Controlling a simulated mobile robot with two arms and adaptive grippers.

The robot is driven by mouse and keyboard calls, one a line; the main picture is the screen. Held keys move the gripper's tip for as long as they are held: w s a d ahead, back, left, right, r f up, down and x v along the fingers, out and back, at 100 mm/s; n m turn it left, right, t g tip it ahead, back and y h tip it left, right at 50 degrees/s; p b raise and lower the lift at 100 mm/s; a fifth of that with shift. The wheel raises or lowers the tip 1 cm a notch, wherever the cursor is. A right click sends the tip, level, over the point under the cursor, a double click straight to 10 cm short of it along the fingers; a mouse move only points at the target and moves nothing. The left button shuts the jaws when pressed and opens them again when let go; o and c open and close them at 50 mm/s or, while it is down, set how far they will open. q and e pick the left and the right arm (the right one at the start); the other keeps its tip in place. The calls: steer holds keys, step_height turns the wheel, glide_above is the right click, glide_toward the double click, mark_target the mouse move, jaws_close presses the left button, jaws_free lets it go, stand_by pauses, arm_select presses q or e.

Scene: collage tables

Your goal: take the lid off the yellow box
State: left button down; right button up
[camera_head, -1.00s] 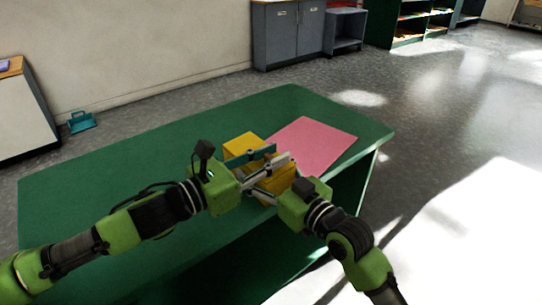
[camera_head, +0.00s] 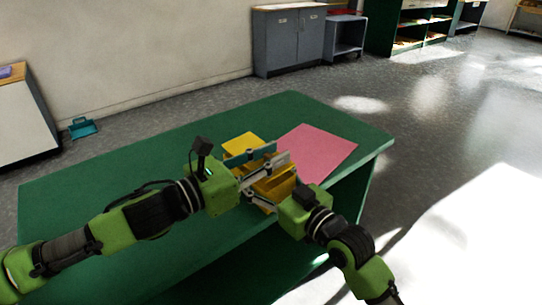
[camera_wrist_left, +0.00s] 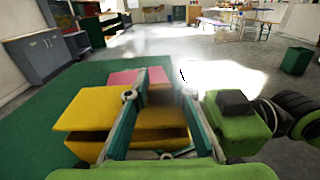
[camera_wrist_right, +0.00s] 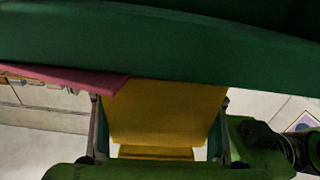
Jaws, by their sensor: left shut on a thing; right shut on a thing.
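The yellow box (camera_wrist_right: 165,112) is at the near edge of the green table. Its yellow lid (camera_wrist_left: 90,106) shows in the left wrist view, with a dark gap between it and the box body below. My left gripper (camera_head: 262,156) is shut on the lid, its fingers on either side of it. My right gripper (camera_wrist_right: 160,125) is shut on the box body, one finger at each side. In the right wrist view a narrow yellow strip shows apart from the body. In the head view the fingers hide part of box and lid.
A pink sheet (camera_head: 318,150) lies flat on the green table (camera_head: 120,185), beside the box. The left part of the table is clear. Grey cabinets (camera_head: 290,42) stand far off by the wall.

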arm_select(q)
step_height(320, 180, up, 4)
steer(key=shift+s+a+r, duration=0.1)
arm_select(e)
steer(key=o, duration=1.7)
